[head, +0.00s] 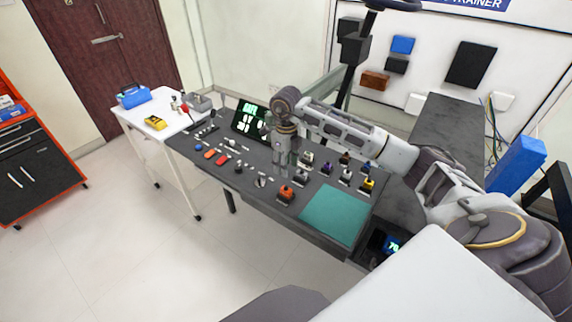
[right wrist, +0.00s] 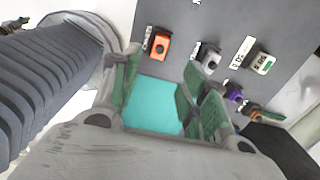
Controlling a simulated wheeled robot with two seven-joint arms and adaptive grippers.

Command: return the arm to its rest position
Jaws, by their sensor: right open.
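My right arm (head: 345,130) reaches in from the right across the dark control panel (head: 245,175) in the head view. My right gripper (head: 283,158) points down above the middle of the panel, among the switches. In the right wrist view the right gripper (right wrist: 165,95) is open, with its green-padded fingers apart and nothing between them. The teal mat (right wrist: 150,105) shows through the gap between the fingers. My left gripper is not in view.
The panel carries an orange switch (head: 286,194), a yellow one (head: 368,184), several other knobs and a lit green display (head: 249,118). The teal mat (head: 335,214) lies bare at the panel's right. A white side table (head: 140,115) stands left. A black post (head: 350,80) rises behind.

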